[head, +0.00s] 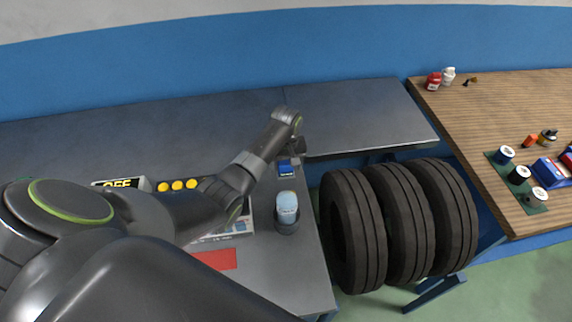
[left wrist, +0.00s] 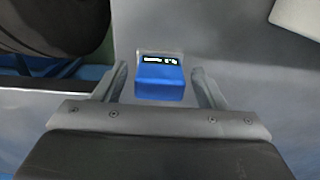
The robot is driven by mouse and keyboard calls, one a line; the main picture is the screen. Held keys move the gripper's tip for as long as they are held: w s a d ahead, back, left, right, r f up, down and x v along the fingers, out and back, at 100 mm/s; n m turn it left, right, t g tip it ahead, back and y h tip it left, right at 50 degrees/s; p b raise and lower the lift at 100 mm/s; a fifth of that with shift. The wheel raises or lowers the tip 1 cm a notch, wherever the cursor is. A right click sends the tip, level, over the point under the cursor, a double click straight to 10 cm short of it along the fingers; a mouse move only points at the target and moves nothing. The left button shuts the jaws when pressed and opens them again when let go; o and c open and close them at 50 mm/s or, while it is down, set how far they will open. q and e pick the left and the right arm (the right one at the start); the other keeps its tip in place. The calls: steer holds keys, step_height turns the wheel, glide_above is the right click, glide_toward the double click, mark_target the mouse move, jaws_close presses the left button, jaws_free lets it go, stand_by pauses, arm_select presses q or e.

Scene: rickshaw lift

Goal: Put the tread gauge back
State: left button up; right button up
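The tread gauge, which I take to be the small blue block with a dark display (head: 286,170), lies on the grey bench near its right edge. It also shows in the left wrist view (left wrist: 160,80), with lit characters on its display. My left gripper (head: 297,152) is just beside it in the head view. In the left wrist view its two fingers (left wrist: 161,78) are open, one on each side of the gauge, with a gap on both sides. My right gripper is not in view.
A bottle with a pale blue top (head: 287,210) stands close by on the bench, near a red mat (head: 214,259). Several tyres (head: 357,230) stand right of the bench. A wooden table (head: 480,120) holds spools and small items. The back bench (head: 355,115) is bare.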

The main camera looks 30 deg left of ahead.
mark_target(286, 164)
arm_select(q)
steer(key=shift+r, duration=0.15)
step_height(286, 164, up, 12)
steer(key=b, duration=0.2)
stand_by(0.5)
stand_by(0.4)
